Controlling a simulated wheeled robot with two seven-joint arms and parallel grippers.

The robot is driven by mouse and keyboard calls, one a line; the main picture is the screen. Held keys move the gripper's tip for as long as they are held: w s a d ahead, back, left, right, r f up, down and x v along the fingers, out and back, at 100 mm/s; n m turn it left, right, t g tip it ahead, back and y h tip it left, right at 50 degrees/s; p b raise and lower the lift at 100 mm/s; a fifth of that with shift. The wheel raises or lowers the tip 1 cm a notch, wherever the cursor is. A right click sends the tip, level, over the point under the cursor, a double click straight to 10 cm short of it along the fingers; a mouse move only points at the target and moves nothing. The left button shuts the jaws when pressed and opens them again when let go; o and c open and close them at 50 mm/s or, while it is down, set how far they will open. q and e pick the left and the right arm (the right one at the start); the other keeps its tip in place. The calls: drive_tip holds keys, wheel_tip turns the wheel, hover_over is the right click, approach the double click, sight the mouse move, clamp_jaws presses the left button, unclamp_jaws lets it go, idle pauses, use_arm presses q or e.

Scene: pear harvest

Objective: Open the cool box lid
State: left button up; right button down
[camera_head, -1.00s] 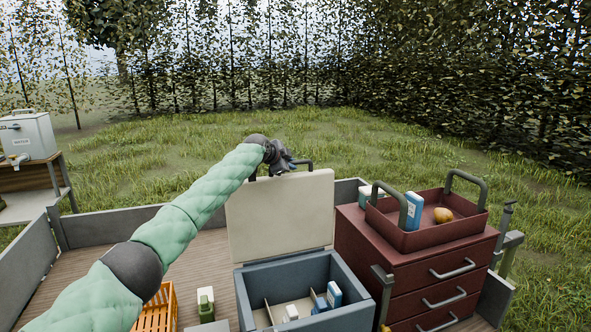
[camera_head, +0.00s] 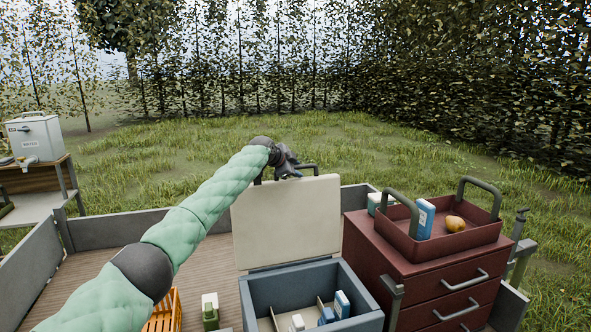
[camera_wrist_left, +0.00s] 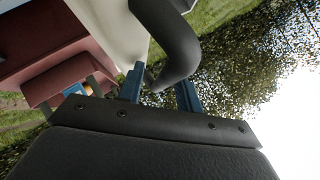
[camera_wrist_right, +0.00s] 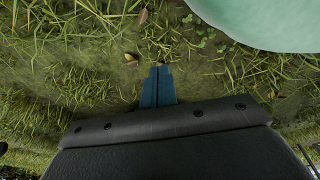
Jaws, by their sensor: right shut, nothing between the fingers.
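The cool box (camera_head: 350,322) is blue-grey, at the lower middle of the head view. Its cream lid (camera_head: 287,222) stands upright at the box's back edge, so the inside shows. A dark lid handle (camera_head: 308,167) is at the lid's top edge. My left gripper (camera_head: 291,173) is at the lid's top by the handle. In the left wrist view, the fingers of my left gripper (camera_wrist_left: 161,92) are apart, with the dark curved handle (camera_wrist_left: 178,45) at and partly between them. My right gripper (camera_wrist_right: 158,87) shows only in its wrist view, shut and empty above grass.
Inside the box are dividers and small white and blue cartons (camera_head: 342,304). A red drawer cabinet (camera_head: 400,273) with a red tray (camera_head: 440,243) stands right of it. A white water container (camera_head: 35,137) stands far left.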

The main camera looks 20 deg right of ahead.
use_arm(q)
drive_tip(key=shift+s, duration=0.1)
use_arm(e)
drive_tip(key=shift+f, duration=0.1)
